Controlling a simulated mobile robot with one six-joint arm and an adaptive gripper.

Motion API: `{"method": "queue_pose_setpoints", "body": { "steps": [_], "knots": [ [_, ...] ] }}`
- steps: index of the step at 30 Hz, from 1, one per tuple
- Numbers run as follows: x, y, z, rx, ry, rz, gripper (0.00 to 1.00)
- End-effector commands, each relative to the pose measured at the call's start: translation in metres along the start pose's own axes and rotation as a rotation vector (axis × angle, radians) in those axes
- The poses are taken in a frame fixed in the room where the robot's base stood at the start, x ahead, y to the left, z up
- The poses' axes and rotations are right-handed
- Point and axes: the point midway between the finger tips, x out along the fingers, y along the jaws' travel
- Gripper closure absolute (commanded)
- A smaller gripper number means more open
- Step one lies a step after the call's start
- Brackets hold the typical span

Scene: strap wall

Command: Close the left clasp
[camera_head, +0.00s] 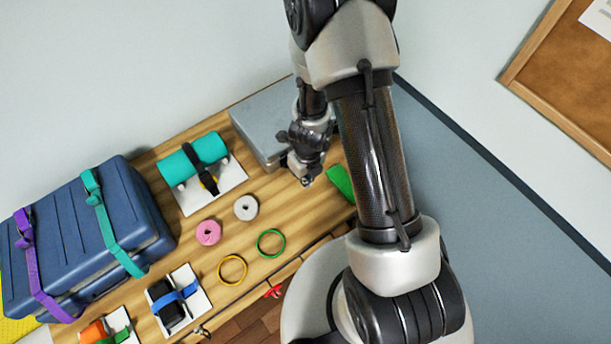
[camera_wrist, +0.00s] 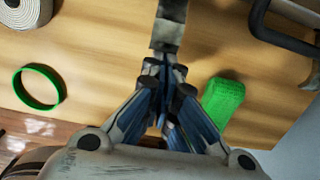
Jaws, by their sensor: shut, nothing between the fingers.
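A grey metal case (camera_head: 262,118) stands at the back right of the table, partly hidden behind my arm. In the wrist view, a dark handle (camera_wrist: 283,32) shows at the upper right, perhaps on this case. I cannot make out a left clasp for certain in either view, nor whether it is open. A blue case (camera_head: 75,235) with a purple strap (camera_head: 30,262) and a teal strap (camera_head: 104,222) lies at the left, far from my gripper. My gripper (camera_head: 306,181) is shut and empty, pointing down beside the grey case's front; its fingers fill the middle of the wrist view (camera_wrist: 168,42).
A green block (camera_head: 341,182) lies just right of my gripper. A grey roll (camera_head: 246,208), a pink roll (camera_head: 208,232), a green ring (camera_head: 271,243) and a yellow ring (camera_head: 232,269) lie in front. A teal roll (camera_head: 207,148) sits strapped on a white board.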

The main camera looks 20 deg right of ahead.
Motion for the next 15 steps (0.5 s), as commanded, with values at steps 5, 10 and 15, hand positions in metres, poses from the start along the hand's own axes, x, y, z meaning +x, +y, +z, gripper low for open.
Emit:
{"method": "queue_pose_setpoints", "body": {
  "steps": [5, 10, 15],
  "knots": [
    [-0.021, 0.0, 0.013, 0.001, -0.002, -0.002, 1.0],
    [-0.032, 0.0, 0.024, -0.001, -0.001, -0.001, 1.0],
    [-0.029, 0.0, 0.028, -0.001, -0.002, -0.001, 1.0]
  ]
}}
